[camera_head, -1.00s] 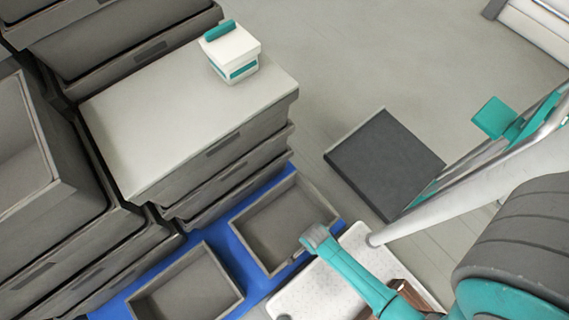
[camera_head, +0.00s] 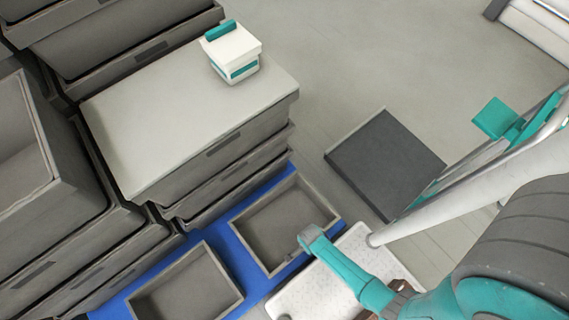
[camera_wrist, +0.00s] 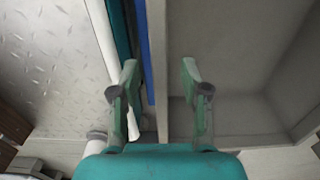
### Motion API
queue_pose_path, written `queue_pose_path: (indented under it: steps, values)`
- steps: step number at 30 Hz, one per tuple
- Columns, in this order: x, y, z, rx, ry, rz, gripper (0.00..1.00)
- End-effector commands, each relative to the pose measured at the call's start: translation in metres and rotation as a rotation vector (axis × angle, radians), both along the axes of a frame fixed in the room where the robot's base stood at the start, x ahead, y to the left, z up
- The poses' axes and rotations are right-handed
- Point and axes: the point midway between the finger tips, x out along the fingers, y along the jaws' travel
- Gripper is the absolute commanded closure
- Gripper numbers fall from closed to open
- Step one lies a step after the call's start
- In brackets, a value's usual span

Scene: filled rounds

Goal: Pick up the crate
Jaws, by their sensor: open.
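Two small open grey crates lie on a blue surface. The right one (camera_head: 272,222) is empty, and my gripper (camera_head: 307,241) is at its near right wall. In the wrist view my gripper (camera_wrist: 160,82) is open, with its fingers apart on either side of that crate's wall (camera_wrist: 158,50). The crate's empty inside (camera_wrist: 235,112) fills the right of that view. I cannot tell whether either finger touches the wall. The left crate (camera_head: 185,285) is also empty and stands apart from my gripper.
Stacks of larger grey crates stand at left, one topped by a pale lid (camera_head: 190,110) with a white and teal box (camera_head: 233,55). The blue surface (camera_head: 240,262) shows between the small crates. A dark flat panel (camera_head: 385,165) lies on the floor at right. Floor beyond is clear.

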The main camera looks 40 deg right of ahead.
Motion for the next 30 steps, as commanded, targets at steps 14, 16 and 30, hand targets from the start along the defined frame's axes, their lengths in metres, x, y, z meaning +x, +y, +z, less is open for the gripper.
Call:
queue_pose_path:
  steps: [14,16,30]
  values:
    - [0.0,0.0,-0.023,0.0,-0.001,0.001,0.54]
    - [0.0,0.0,-0.023,0.0,-0.001,0.001,0.54]
    - [0.002,0.0,-0.022,0.0,-0.004,0.001,1.0]
